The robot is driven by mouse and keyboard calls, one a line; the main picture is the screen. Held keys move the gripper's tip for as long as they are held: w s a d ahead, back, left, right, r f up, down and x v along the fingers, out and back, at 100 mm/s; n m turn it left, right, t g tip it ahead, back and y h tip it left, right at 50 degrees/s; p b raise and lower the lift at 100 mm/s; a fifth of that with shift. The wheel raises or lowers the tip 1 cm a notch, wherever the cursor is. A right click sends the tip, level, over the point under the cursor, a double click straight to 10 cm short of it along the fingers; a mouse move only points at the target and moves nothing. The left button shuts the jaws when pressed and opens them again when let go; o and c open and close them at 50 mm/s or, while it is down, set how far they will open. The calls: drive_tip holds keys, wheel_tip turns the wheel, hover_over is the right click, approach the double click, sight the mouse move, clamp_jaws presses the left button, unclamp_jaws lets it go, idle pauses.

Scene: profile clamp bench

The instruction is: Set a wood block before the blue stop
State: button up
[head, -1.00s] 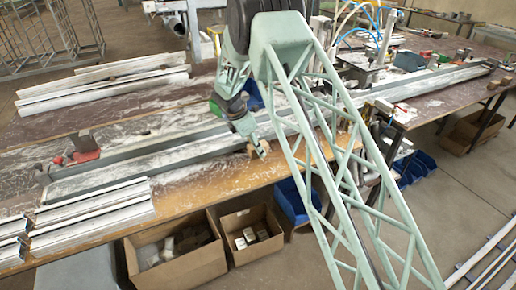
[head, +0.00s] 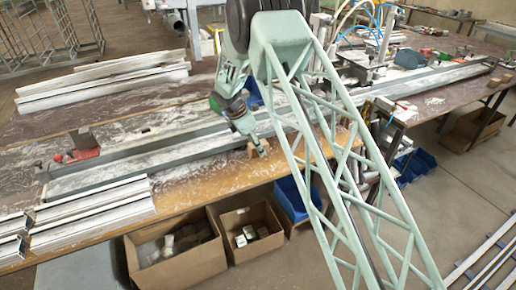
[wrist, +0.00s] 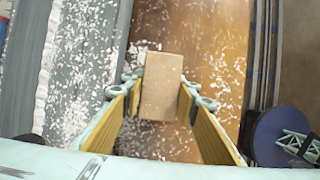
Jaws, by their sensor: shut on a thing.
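A plain tan wood block (wrist: 160,86) sits between the two yellow-lined fingers of my gripper (wrist: 161,92) in the wrist view. My gripper is shut on it. In the head view, my gripper (head: 258,150) is low over the wooden front strip of the bench, right of the middle, and the block is mostly hidden by it. From these views I cannot tell whether the block touches the bench. A blue object (head: 253,96) shows partly behind my arm; I cannot tell whether it is the blue stop.
A long grey rail (head: 150,170) runs along the bench behind my gripper, with a red clamp (head: 83,146) near its left end. Metal profiles (head: 95,215) lie at the front left. Cardboard boxes (head: 180,262) and a blue bin (head: 292,200) stand below the front edge.

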drive_tip(key=shift+f, duration=0.1)
drive_tip(key=o, duration=1)
drive_tip(key=v, duration=1.2)
drive_tip(key=shift+s, duration=0.1)
